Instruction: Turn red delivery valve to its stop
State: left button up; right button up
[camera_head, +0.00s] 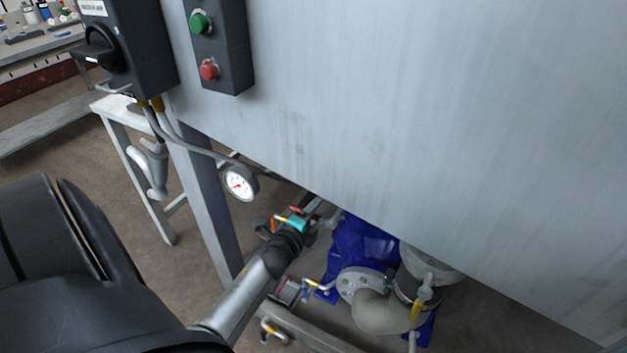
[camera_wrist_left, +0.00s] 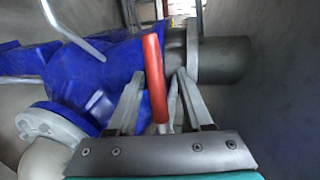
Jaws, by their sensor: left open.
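The red valve handle (camera_wrist_left: 154,75) stands nearly upright in the picture in the left wrist view, beside the blue pump body and a grey pipe. In the head view a small bit of red (camera_head: 296,209) shows just beyond my left gripper. My left gripper (camera_head: 299,216) reaches down under the grey panel. In the left wrist view its fingers (camera_wrist_left: 158,82) are open, and the handle appears in the gap between them, nearer the left finger. I cannot tell whether either finger touches it. The valve body is largely hidden. My right gripper is not in view.
A large grey panel (camera_head: 420,130) overhangs the work area. The blue pump (camera_head: 362,245) and a flanged pipe elbow (camera_head: 385,308) sit close right of my gripper. A pressure gauge (camera_head: 239,184) and a frame leg (camera_head: 206,200) stand to the left. A yellow-handled valve (camera_head: 420,300) is at right.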

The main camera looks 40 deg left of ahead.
pick_arm(q)
jog(key=p+v, duration=0.3)
jog(key=v, duration=1.2)
jog(key=shift+p, duration=0.35)
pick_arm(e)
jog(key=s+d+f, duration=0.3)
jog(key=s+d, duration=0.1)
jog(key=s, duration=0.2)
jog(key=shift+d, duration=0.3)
pick_arm(q)
jog(key=shift+s+r, duration=0.1)
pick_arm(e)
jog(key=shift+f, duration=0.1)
